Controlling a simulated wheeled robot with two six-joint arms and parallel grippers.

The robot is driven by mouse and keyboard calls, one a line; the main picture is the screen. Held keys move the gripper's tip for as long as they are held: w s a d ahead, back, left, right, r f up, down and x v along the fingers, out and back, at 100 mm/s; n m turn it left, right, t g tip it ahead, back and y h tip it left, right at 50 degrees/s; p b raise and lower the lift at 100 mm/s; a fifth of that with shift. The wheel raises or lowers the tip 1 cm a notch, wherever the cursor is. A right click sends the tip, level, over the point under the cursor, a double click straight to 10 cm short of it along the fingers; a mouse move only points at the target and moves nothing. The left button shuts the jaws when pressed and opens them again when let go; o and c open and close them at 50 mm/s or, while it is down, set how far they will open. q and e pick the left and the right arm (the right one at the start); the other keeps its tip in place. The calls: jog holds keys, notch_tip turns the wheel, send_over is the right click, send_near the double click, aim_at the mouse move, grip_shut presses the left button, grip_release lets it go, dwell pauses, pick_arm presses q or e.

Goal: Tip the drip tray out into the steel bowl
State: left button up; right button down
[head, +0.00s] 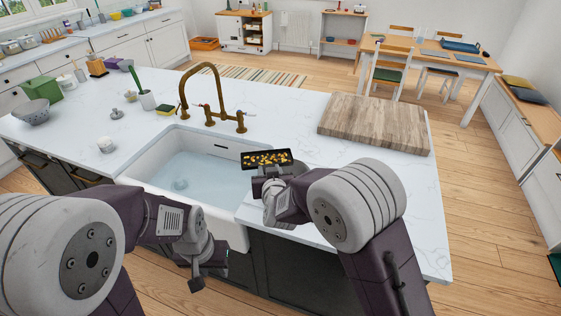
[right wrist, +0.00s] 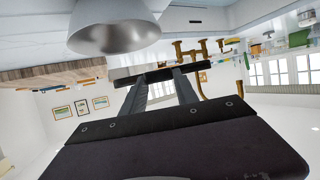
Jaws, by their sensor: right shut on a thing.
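The drip tray (head: 266,158), black with yellow bits in it, is held above the right rim of the sink. My right gripper (head: 268,178) is shut on its near edge. In the right wrist view the tray (right wrist: 160,73) shows as a dark bar at the ends of my right fingers (right wrist: 160,88). The steel bowl (right wrist: 115,30) shows large at the top of that upside-down view, on the counter near the tray. In the head view it is mostly hidden behind my right gripper. My left gripper (head: 196,280) hangs low before the counter; its fingers are unclear.
The white sink (head: 160,180) holds water, with a brass tap (head: 208,105) behind it. A wooden board (head: 373,122) lies on the counter at the right. A grey bowl (head: 33,112), a green box and small items stand at the left. The counter's front right is clear.

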jog(key=shift+s+a+r, duration=0.25)
jog(key=shift+a+r, duration=0.1)
jog(key=shift+a, duration=0.3)
jog(key=m+y+b, duration=0.1)
jog(key=b, duration=0.3)
jog(key=d+r+m+y+b, duration=0.1)
jog(key=b, duration=0.4)
jog(key=r+m+y+b, duration=0.1)
jog(key=b, duration=0.4)
jog(key=shift+w+d+m, duration=0.15)
jog(key=shift+d+m, duration=0.05)
jog(key=shift+m, duration=0.1)
jog(key=shift+w+d+r+m+t+y+p, duration=0.2)
jog(key=shift+d+m+y+p, duration=0.45)
jog(key=shift+d+m+p, duration=0.45)
jog(key=shift+w+d+r+m+t+y+p, duration=0.15)
jog(key=shift+d+m+y+p, duration=0.6)
jog(key=shift+m, duration=0.6)
jog(key=shift+w+d+r+m+t+y+p, duration=0.1)
jog(key=shift+w+d+r+m+y+p, duration=0.1)
jog(key=shift+d+m+y+p, duration=0.65)
jog(key=shift+m+h, duration=0.25)
jog(key=shift+m, duration=0.05)
